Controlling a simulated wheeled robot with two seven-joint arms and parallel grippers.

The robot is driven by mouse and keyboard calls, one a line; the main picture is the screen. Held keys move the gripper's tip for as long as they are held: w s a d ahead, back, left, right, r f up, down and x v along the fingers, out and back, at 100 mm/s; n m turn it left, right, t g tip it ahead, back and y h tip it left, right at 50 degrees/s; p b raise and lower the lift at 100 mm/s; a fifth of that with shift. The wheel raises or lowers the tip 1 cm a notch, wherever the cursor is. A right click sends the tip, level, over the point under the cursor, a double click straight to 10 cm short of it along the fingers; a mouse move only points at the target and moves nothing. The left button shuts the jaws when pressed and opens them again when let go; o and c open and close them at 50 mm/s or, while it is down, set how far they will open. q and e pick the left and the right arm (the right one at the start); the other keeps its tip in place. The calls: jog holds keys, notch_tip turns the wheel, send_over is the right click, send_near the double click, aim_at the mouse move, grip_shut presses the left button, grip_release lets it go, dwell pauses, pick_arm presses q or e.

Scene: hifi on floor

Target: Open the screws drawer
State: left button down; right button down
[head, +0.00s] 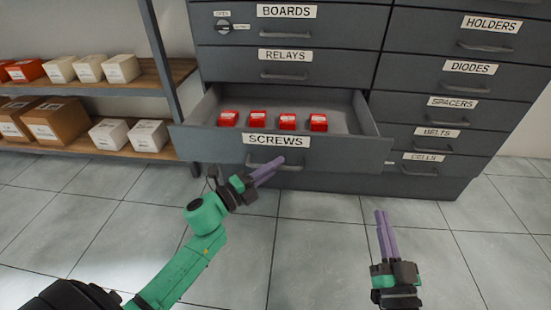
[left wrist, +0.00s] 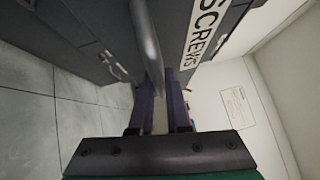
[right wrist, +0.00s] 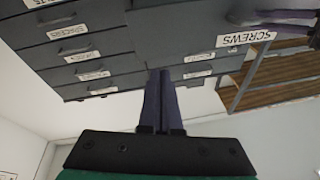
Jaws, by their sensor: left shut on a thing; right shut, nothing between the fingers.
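The drawer labelled SCREWS (head: 345,153) is pulled out from the grey cabinet, and several red boxes (head: 288,121) sit in a row inside it. Its bar handle (head: 258,163) is on the front below the label. My left gripper (head: 279,161) is shut on this handle; in the left wrist view the handle (left wrist: 148,40) runs between the purple fingers. The drawer front and label also show there, tilted.
Other drawers are closed: RELAYS (head: 285,56) above, and BELTS (head: 437,132) and others at right. The tiled floor (head: 310,240) in front is clear.

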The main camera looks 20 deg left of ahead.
pick_arm(q)
jog(key=shift+s+d, duration=0.1)
jog(key=shift+s, duration=0.35)
pick_arm(e)
jog(key=shift+s+a+f+g, duration=0.1)
jog(key=shift+s+f+g, duration=0.15)
jog(key=shift+f, duration=0.55)
jog(key=shift+s+a+f+g, duration=0.1)
jog(key=shift+s+f+g, duration=0.15)
jog(key=shift+f, duration=0.55)
pick_arm(q)
jog(key=c, duration=0.9)
grip_release()
jog(key=shift+s, duration=0.1)
jog(key=p+v, duration=0.3)
jog(key=v, duration=1.1)
jog(key=shift+s, duration=0.2)
pick_arm(e)
jog(key=s+f+g, duration=0.3)
jog(key=s+f, duration=0.2)
jog(key=f, duration=0.3)
jog(key=s+f+g+h, duration=0.1)
jog(key=s+f+g, duration=0.2)
jog(key=s+f, duration=0.3)
jog(key=shift+a+f+m, duration=0.4)
jog(key=shift+a+f, duration=0.05)
jog(key=shift+f, duration=0.4)
pick_arm(q)
jog(key=shift+f, duration=0.15)
